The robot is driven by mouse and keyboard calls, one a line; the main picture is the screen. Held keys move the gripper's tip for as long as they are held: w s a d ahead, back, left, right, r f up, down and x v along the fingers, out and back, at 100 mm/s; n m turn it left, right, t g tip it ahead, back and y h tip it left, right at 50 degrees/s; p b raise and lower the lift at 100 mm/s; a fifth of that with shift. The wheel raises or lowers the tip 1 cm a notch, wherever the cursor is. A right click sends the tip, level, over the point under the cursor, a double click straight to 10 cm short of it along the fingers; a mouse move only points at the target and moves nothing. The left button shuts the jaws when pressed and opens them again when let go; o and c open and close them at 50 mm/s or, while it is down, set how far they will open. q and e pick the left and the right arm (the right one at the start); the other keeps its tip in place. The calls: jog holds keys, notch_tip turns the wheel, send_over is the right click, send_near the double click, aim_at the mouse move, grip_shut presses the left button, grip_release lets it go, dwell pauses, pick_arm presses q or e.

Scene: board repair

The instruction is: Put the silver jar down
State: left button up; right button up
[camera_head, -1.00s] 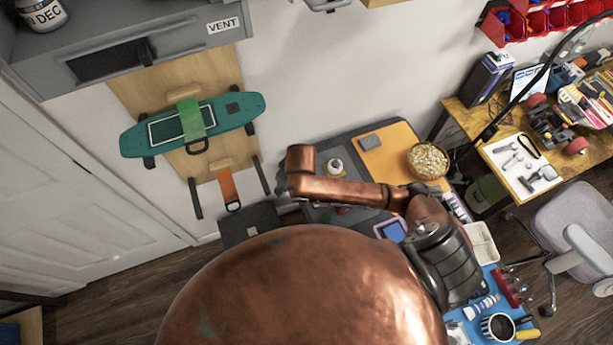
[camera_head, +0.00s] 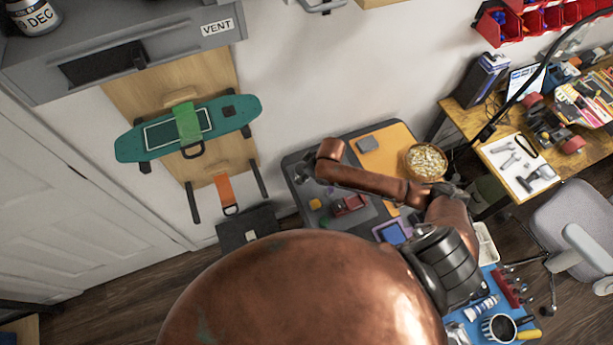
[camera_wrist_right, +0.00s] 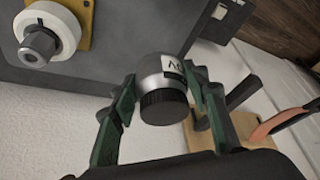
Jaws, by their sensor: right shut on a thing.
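The silver jar (camera_wrist_right: 163,82) shows in the right wrist view, with a dark ridged cap and a white label with black lettering. My right gripper (camera_wrist_right: 162,78) has its two green fingers on either side of the jar and is shut on it. The jar shows against the edge of a dark grey surface (camera_wrist_right: 100,62); I cannot tell whether it touches it. My left gripper is not in view.
A white wheel with a metal nut (camera_wrist_right: 50,32) sits on the grey surface. In the head view a red item (camera_head: 349,204), a blue item (camera_head: 393,233) and a bowl (camera_head: 425,161) are nearby. A teal skateboard deck (camera_head: 160,136) hangs on the wall.

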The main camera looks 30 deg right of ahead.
jog(key=shift+w+d+f, duration=0.35)
jog(key=shift+f, duration=0.2)
jog(key=shift+w+d+f, duration=0.1)
jog(key=shift+f, duration=0.8)
jog(key=shift+w+d+f, duration=0.1)
jog(key=shift+f, duration=0.8)
jog(key=o, duration=1.4)
jog(key=shift+s, duration=0.1)
jog(key=p+v, duration=0.1)
jog(key=v, duration=1.1)
